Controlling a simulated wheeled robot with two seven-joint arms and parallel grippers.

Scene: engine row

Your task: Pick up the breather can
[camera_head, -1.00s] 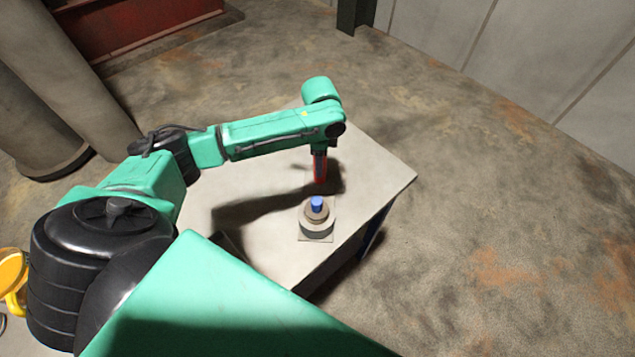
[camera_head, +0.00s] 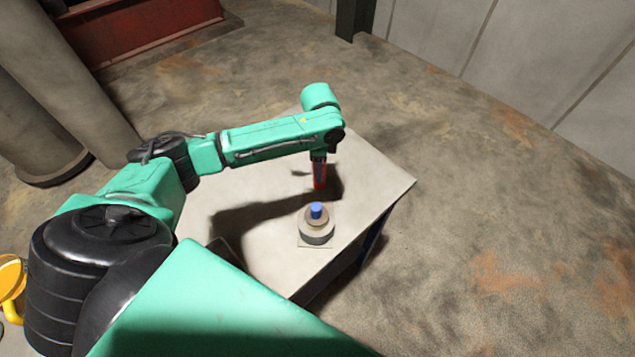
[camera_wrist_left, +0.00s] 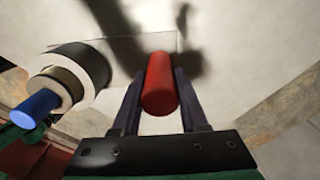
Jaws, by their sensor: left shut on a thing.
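The breather can, which I take to be the red cylinder (camera_head: 320,178), is upright below my left wrist, over the table (camera_head: 372,181). In the left wrist view the red can (camera_wrist_left: 159,86) stands between the two dark fingers. My left gripper (camera_head: 319,186) is shut on it, and the fingers also show in the wrist view (camera_wrist_left: 160,80). I cannot tell whether the can's lower end touches the table. My right gripper is not in view.
A round grey stepped part with a blue top (camera_head: 316,211) stands on a square plate close in front of the can; it also shows left of it in the wrist view (camera_wrist_left: 80,70). The table's right side is bare. Large pipes (camera_head: 62,95) stand at the left.

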